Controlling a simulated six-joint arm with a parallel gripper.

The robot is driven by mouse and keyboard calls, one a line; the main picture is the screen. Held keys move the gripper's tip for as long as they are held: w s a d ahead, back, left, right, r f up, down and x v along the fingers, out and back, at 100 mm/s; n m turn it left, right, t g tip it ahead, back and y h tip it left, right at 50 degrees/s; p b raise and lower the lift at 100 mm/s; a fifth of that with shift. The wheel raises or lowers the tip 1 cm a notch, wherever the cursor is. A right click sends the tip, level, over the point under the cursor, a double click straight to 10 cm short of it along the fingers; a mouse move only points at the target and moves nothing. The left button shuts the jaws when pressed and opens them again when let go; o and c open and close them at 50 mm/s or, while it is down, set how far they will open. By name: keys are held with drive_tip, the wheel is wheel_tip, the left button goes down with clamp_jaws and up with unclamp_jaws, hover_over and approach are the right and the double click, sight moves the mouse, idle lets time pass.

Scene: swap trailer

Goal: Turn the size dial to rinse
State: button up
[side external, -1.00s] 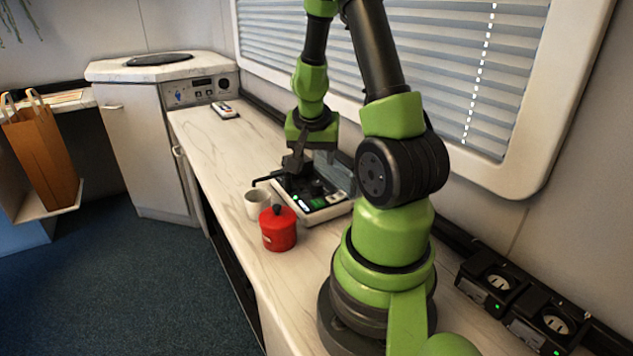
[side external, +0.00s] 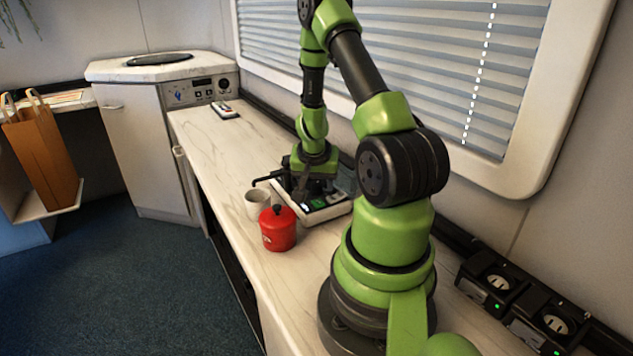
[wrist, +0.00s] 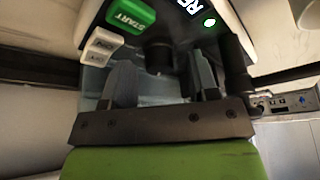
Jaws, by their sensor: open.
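A white and black appliance (side external: 332,211) sits on the counter, with a lit green and white panel in the side view. My gripper (wrist: 163,78) is open, with one finger on each side of the knob's line of view. I cannot tell whether the fingers touch it. In the side view my gripper (side external: 307,192) is low over the appliance.
A white mug (side external: 257,203) and a red lidded canister (side external: 278,229) stand close in front of the appliance. A remote-like device (side external: 224,110) lies farther back on the counter (side external: 215,150). The window blind (side external: 420,70) rises behind. The counter's far stretch is mostly clear.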

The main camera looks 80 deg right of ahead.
drive_tip(key=shift+d+f, duration=0.1)
drive_tip(key=shift+f, duration=0.15)
drive_tip(key=c, duration=0.9)
drive_tip(key=shift+n, duration=0.3)
drive_tip(key=shift+n+t+y, duration=0.3)
drive_tip(key=shift+n+t, duration=0.2)
drive_tip(key=shift+n, duration=0.7)
drive_tip(key=o, duration=0.9)
